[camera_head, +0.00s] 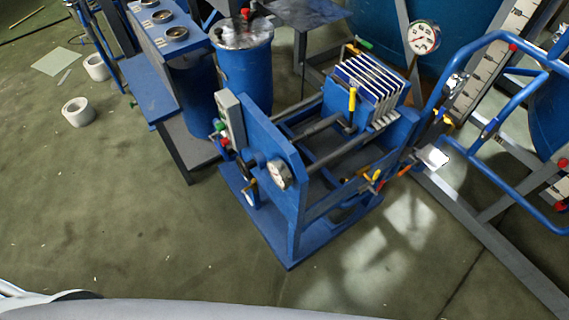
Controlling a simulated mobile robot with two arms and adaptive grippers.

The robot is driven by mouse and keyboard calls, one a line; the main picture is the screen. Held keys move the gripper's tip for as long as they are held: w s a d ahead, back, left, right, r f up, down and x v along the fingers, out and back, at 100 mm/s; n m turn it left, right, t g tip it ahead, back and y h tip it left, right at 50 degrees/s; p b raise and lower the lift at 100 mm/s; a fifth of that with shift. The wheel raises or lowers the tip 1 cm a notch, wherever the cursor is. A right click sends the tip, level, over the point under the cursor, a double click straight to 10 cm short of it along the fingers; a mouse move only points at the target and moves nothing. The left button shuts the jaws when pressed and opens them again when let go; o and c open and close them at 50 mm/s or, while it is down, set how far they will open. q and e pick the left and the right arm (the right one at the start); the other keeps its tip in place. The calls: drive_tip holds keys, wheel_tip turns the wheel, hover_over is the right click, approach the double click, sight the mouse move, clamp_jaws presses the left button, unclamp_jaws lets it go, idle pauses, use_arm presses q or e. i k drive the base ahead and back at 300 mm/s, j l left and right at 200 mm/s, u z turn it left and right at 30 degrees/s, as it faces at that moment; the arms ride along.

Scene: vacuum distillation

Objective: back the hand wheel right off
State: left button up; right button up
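A blue filter press (290,238) stands on the floor in the middle of the view, with a pack of pale plates (368,80) at its far right end. A grey screw rod (321,128) runs from the plate pack toward the near left end plate (268,135). A dark part (246,166) sits on the outer left side of that end plate. It is too small and shaded to tell whether it is the hand wheel. Neither gripper is in view.
A blue drum (244,72) and a blue bench with round dials (152,52) stand behind the press. Blue tube railings (440,85) and a grey floor beam (490,245) are at the right. Open floor (130,215) lies at the left and front; white rolls (78,112) lie farther back.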

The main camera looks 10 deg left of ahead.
sight(244, 168)
drive_tip(key=j+z, duration=0.2)
drive_tip(key=z, duration=0.25)
drive_tip(key=i+j+z, duration=0.1)
drive_tip(key=j+z, duration=0.15)
drive_tip(key=z, duration=0.2)
drive_tip(key=j+z, duration=0.25)
drive_tip(key=z, duration=0.15)
drive_tip(key=j+z, duration=0.2)
drive_tip(key=z, duration=0.25)
drive_tip(key=k+j+z, duration=0.25)
drive_tip(key=j, duration=0.3)
drive_tip(key=k+j+z, duration=0.3)
drive_tip(key=j, duration=0.25)
drive_tip(key=k+j+z, duration=0.25)
drive_tip(key=j, duration=0.2)
drive_tip(key=k+j+z, duration=0.25)
drive_tip(key=j, duration=0.15)
